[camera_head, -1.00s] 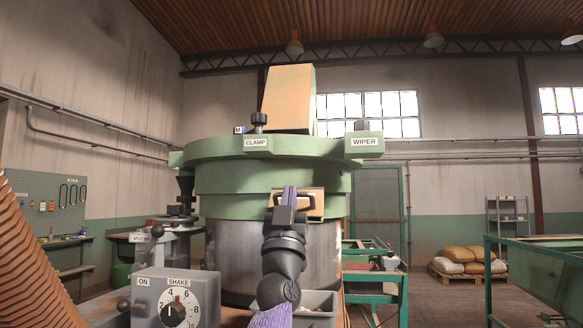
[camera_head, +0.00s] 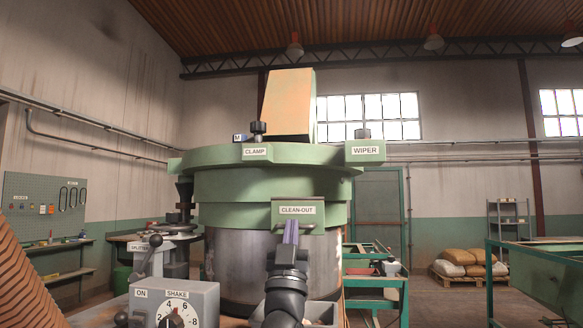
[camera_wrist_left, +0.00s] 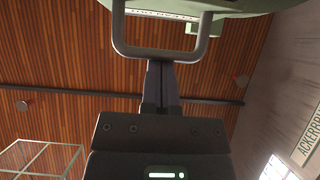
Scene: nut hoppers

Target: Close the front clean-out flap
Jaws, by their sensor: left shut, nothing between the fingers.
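The clean-out flap (camera_head: 283,217) is a small green panel with a white CLEAN-OUT label on the front of the round green machine (camera_head: 240,185). Its labelled face is toward me, and I cannot tell whether it lies fully flush. In the left wrist view its grey U-shaped handle (camera_wrist_left: 160,52) hangs at the top. My left gripper (camera_head: 291,224) is shut and empty, its fingers upright just below the label. In the wrist view the fingertips (camera_wrist_left: 161,64) are right at the handle's crossbar; whether they touch is unclear. My right gripper is not in view.
A ribbed orange hose (camera_head: 22,275) is at the far left. A grey bin (camera_head: 322,312) sits low behind my left arm. A green bench (camera_head: 540,262) stands right.

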